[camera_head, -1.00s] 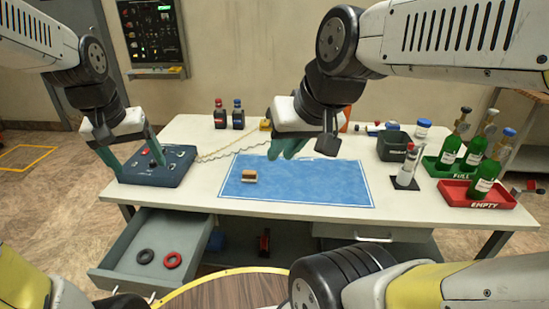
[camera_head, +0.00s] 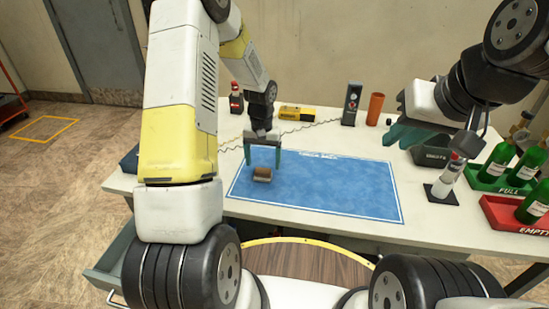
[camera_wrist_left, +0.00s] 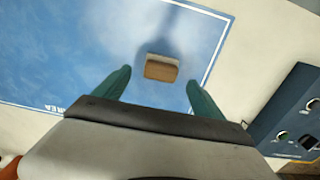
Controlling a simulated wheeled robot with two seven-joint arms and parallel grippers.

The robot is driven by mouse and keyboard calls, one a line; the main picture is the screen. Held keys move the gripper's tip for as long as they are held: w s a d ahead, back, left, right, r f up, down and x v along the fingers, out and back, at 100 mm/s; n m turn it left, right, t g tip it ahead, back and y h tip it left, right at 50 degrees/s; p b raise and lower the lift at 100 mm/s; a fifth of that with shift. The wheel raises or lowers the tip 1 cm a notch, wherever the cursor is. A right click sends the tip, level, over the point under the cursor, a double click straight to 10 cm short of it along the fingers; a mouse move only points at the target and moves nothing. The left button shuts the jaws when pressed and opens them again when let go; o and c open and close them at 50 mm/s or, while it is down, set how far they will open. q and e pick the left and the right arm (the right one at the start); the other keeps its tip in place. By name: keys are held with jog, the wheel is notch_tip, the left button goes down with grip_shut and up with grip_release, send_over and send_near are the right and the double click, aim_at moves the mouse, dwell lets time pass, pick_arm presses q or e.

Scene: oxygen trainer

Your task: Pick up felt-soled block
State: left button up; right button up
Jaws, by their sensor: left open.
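The felt-soled block (camera_head: 262,175) is small and brown with a lighter layer, and lies on the blue mat (camera_head: 330,190) near its left side. In the left wrist view the block (camera_wrist_left: 161,68) lies beyond the fingertips, roughly midway between them. My left gripper (camera_head: 263,160) is open above and just behind the block, its green fingers pointing down; the left wrist view shows the same gripper (camera_wrist_left: 158,80) empty.
A dark blue panel box (camera_wrist_left: 295,115) stands beside the mat. A red-capped bottle (camera_head: 236,100), a yellow device (camera_head: 297,113), a dark box (camera_head: 352,103) and an orange cup (camera_head: 375,108) line the back.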

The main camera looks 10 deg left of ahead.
aim_at(263, 169)
pick_arm(q)
notch_tip(263, 169, down, 5)
jog(key=shift+s+r, duration=0.1)
jog(key=shift+r, duration=0.05)
jog(key=shift+c, duration=0.2)
jog(key=c, duration=1.4)
